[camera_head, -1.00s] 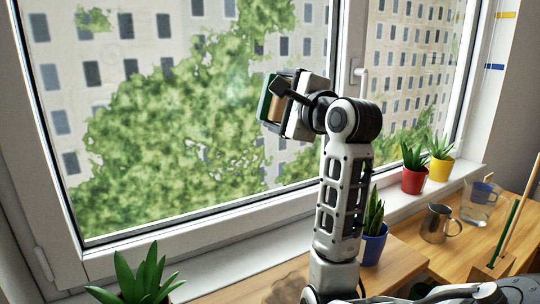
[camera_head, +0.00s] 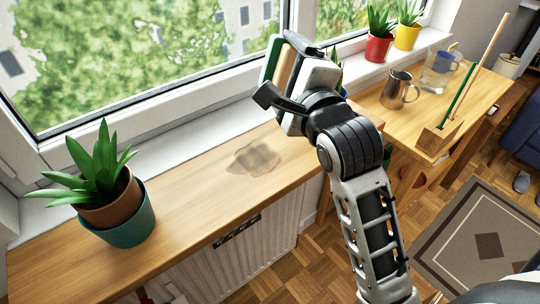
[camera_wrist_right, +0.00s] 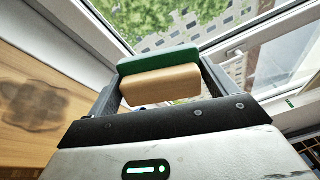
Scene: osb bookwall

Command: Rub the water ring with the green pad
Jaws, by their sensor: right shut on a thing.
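The water ring (camera_head: 255,158) is a dark, blotchy grey-brown stain on the wooden ledge below the window. It also shows at the left of the right wrist view (camera_wrist_right: 34,108). The green pad (camera_head: 271,60) has a green face and a tan wooden back; in the right wrist view the pad (camera_wrist_right: 160,60) sits across the jaws. My right gripper (camera_head: 280,72) is shut on it, above and to the right of the stain, near the window, apart from the ledge. My left gripper is not in view.
A potted plant in a teal pot (camera_head: 127,222) stands left of the stain. Red (camera_head: 379,48) and yellow (camera_head: 407,37) pots stand on the sill.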

